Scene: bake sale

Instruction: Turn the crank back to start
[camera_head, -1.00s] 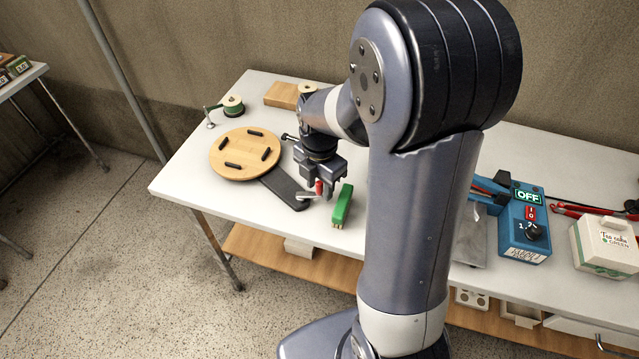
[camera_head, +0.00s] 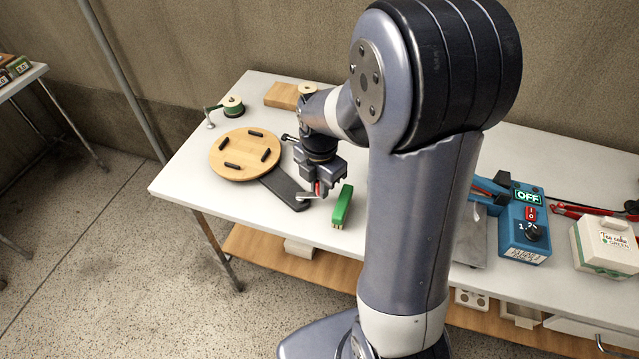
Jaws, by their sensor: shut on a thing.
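A round wooden disc (camera_head: 231,173) with several dark pegs lies at the left of the white table. A black flat base (camera_head: 284,191) runs from under it toward the front right. A silver crank arm (camera_head: 305,197) sits at the outer end of that base, with a little red of its handle (camera_head: 318,187) showing. My gripper (camera_head: 320,188) points down there and is shut on the red handle. Its fingers hide most of the handle.
A green stapler-like object (camera_head: 342,206) lies just right of my gripper. A blue device reading OFF (camera_head: 524,226) and a cream box (camera_head: 603,246) are at the right.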

